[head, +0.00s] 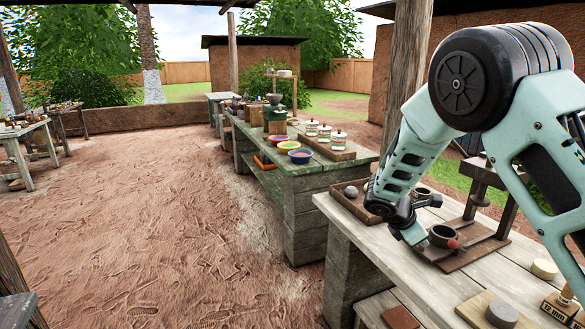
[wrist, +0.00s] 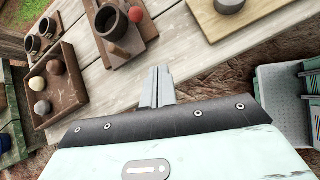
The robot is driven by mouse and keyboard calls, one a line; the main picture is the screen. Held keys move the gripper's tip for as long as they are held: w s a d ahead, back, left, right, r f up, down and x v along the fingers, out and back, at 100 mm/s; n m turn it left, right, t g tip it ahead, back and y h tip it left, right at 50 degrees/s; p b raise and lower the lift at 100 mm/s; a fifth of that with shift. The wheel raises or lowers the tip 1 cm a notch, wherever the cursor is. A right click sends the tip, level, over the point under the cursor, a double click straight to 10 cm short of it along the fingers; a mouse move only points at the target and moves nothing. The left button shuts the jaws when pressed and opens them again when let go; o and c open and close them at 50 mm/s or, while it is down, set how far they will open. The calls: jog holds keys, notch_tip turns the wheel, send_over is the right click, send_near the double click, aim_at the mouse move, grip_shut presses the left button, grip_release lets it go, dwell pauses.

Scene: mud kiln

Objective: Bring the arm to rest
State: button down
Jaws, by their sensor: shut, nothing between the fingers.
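My gripper (wrist: 157,88) shows in the wrist view with its two grey fingers together and nothing between them. It is above the front edge of the near wooden table (head: 440,285). In the head view my pale green arm reaches in from the right and bends down over the table, and my gripper's fingertips are hard to make out there.
A grey disc (head: 501,313) lies on a board. The dirt floor at left is clear.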

jog(key=s+a+r+m+y, duration=0.3)
jog(key=s+a, duration=0.4)
jog(key=s, duration=0.5)
jog(key=s+a+r+m+g+y, duration=0.1)
jog(key=s+a+r+m+y, duration=0.2)
jog(key=s+a, duration=0.4)
jog(key=s+a+r+m+g+y, duration=0.1)
jog(key=s+a+r+m+y, duration=0.2)
jog(key=s+a, duration=0.5)
jog(key=s+m, duration=0.1)
jog(key=s, duration=0.8)
jog(key=shift+s+r, duration=0.15)
jog(key=shift+s, duration=0.25)
